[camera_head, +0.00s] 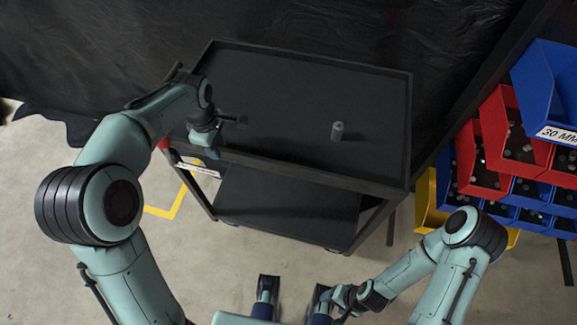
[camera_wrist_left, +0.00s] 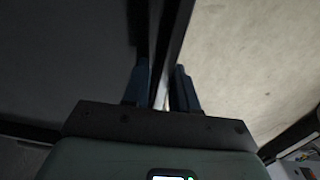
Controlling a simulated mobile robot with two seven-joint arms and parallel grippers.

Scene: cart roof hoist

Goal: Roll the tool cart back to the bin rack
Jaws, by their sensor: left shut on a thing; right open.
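The black tool cart (camera_head: 290,169) has a top tray with a raised rim and a lower shelf, and fills the middle of the head view. My left gripper (camera_head: 210,142) is shut on the rim at the cart's front left part. In the left wrist view the rim (camera_wrist_left: 171,60) runs between my two blue fingers (camera_wrist_left: 163,88). The bin rack (camera_head: 510,150), with blue, red and yellow bins, stands to the right of the cart. My right gripper (camera_head: 292,298) is open and empty, in front of the cart.
A small grey cylinder (camera_head: 337,131) stands upright on the cart's top tray. A dark sheet (camera_head: 80,50) hangs behind the cart. Yellow tape (camera_head: 165,212) marks the floor at left. The concrete floor in front is clear.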

